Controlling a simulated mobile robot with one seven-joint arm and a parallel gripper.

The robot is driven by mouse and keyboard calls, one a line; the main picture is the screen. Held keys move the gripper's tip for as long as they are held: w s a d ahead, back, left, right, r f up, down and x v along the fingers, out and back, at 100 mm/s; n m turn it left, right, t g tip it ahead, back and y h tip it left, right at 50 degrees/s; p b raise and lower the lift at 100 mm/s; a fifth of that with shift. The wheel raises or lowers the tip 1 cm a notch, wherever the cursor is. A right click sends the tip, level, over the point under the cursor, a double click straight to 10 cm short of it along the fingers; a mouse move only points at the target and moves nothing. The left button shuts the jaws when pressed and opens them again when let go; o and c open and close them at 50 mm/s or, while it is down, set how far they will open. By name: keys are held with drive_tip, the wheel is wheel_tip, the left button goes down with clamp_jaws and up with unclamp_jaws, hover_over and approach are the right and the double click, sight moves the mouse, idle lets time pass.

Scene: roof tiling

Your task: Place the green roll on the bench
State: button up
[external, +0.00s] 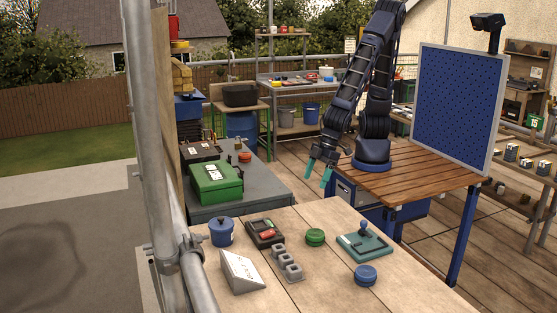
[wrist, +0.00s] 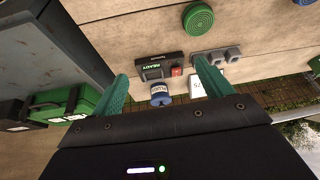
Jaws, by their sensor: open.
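The green roll (external: 315,236) lies flat on the wooden bench (external: 330,290) in the foreground of the external view. In the wrist view the green roll (wrist: 198,18) shows at the top, beyond my fingertips. My gripper (external: 318,178) points down beyond the far edge of the bench, apart from the roll. In the wrist view my gripper (wrist: 158,78) has its two teal fingers spread, with nothing held between them.
The bench also carries a blue roll (external: 365,274), a teal plate with a blue knob (external: 364,244), grey blocks (external: 287,264), a READY box (external: 264,232), a blue pot (external: 222,231) and a white sloped panel (external: 241,271). A green case (external: 215,183) is on the grey table.

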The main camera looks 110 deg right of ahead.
drive_tip(key=s+d+r+m+g, duration=0.1)
drive_tip(key=s+d+r, duration=0.3)
drive_tip(key=d+r, duration=0.6)
drive_tip(key=s+d+r, duration=0.5)
drive_tip(key=d, duration=0.8)
drive_tip(key=s+d+r, duration=0.3)
drive_tip(key=s+d, duration=0.2)
drive_tip(key=s, duration=0.3)
drive_tip(key=s+d+r+h, duration=0.1)
drive_tip(key=s+d+r, duration=0.2)
drive_tip(key=s, duration=0.6)
drive_tip(key=d, duration=0.2)
drive_tip(key=shift+d+t, duration=0.4)
